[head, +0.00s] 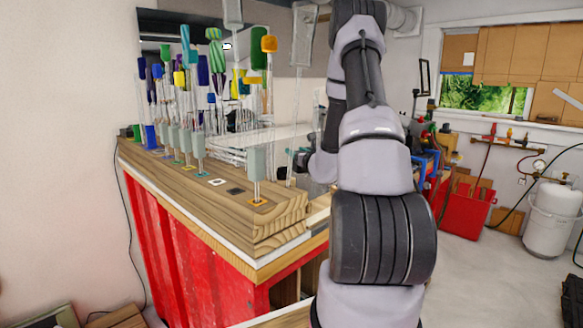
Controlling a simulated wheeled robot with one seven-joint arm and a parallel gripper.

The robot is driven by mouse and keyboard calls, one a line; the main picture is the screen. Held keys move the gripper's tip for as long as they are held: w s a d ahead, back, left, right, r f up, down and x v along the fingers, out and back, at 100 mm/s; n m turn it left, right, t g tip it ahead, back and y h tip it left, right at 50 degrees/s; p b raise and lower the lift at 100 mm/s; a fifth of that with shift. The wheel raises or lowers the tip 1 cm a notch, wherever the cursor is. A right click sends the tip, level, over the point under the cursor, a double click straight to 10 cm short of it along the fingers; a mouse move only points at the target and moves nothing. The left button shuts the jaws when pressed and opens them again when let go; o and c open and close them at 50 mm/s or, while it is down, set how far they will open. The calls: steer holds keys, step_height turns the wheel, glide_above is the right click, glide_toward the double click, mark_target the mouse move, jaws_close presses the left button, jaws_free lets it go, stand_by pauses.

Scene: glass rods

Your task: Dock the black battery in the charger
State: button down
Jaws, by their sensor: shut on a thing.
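I cannot make out a black battery or a charger. A thick wooden block (180,175) lies on the bench and carries upright glass rods. Along its near side are a white square (217,182), a black square (235,191) and an orange-yellow square (259,201) with a pale sleeve (257,163) standing on it. My gripper (300,158) is partly hidden behind my arm, at the block's right end. It appears shut on a thin clear rod (291,160) with a pale grey top (303,35), slightly tilted. The rod's lower end seems just above or behind the block; I cannot tell which.
Several tall rods with coloured handles, such as a green one (258,54) and an orange one (269,44), crowd the block. The red-sided bench (190,265) has its corner beside my arm.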

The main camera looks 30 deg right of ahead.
steer(key=shift+f, duration=2.25)
steer(key=shift+f, duration=0.15)
steer(key=shift+c, duration=1.2)
jaws_free()
